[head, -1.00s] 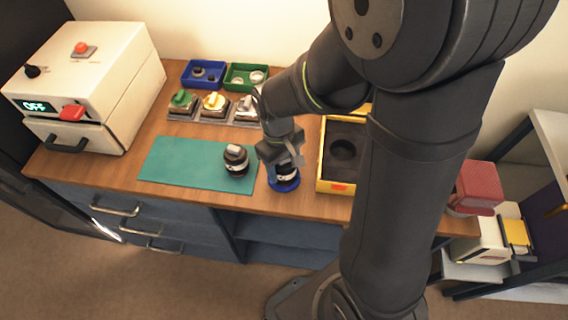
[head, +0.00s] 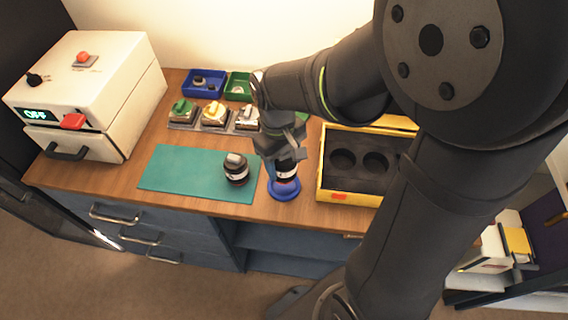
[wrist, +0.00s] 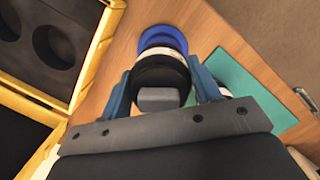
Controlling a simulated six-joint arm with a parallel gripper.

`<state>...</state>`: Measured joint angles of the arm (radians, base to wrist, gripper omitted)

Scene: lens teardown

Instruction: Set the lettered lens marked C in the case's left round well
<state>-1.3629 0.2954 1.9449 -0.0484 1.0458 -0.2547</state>
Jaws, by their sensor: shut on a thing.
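My gripper (head: 284,158) is shut on a dark lens (head: 286,173) with a pale band, at or just above a blue ring stand (head: 284,193). In the wrist view the fingers (wrist: 163,92) grip the lens (wrist: 160,72) from both sides, with the blue ring (wrist: 163,38) beyond it. I cannot read a letter on it. The yellow case (head: 331,196) is open to the right, with dark foam. Its left round well (head: 342,160) and right round well (head: 376,162) look empty. Another dark lens (head: 237,172) with a pale mark stands on the green mat.
The green mat (head: 175,170) lies left of the ring stand. Behind are several coloured-knob fixtures (head: 213,116), a blue bin (head: 203,82) and a green bin (head: 239,86). A white machine reading OFF (head: 95,85) stands at the left. My arm hides part of the case.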

